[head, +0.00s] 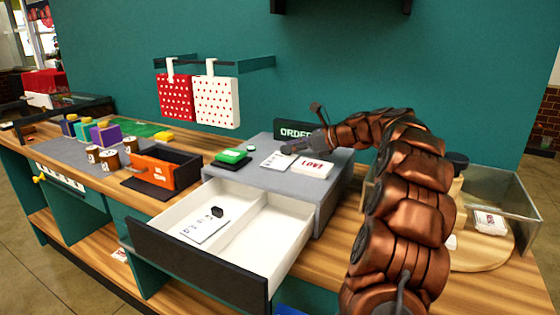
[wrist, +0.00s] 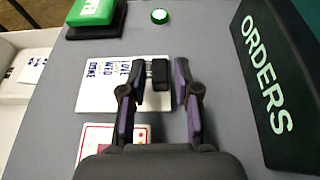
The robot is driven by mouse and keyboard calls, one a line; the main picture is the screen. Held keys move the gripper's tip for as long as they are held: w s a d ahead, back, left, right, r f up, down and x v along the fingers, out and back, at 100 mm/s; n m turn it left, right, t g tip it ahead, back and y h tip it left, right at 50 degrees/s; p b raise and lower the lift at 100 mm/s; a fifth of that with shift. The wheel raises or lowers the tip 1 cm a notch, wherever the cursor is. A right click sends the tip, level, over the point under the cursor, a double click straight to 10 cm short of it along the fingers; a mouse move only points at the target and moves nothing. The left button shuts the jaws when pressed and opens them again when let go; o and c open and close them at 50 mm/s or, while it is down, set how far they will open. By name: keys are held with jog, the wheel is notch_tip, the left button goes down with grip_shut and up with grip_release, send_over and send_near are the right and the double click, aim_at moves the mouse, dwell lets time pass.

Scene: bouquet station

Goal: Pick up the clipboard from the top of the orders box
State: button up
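The clipboard, a white sheet with dark blue print (wrist: 110,84) and a small black clip (wrist: 160,74) at its right edge, lies flat on the grey top of the orders box (wrist: 205,30). In the head view the clipboard (head: 275,161) lies on the grey box (head: 262,178), left of my gripper (head: 291,147). In the wrist view my gripper (wrist: 160,70) is open, its two purple-padded fingers on either side of the black clip. A gap shows beside the clip; I cannot tell their height difference.
The white drawer (head: 262,250) below is pulled out and holds another printed sheet with a black clip (head: 205,229). An orange-fronted tray (head: 155,172) stands left.

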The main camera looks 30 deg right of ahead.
grip_shut()
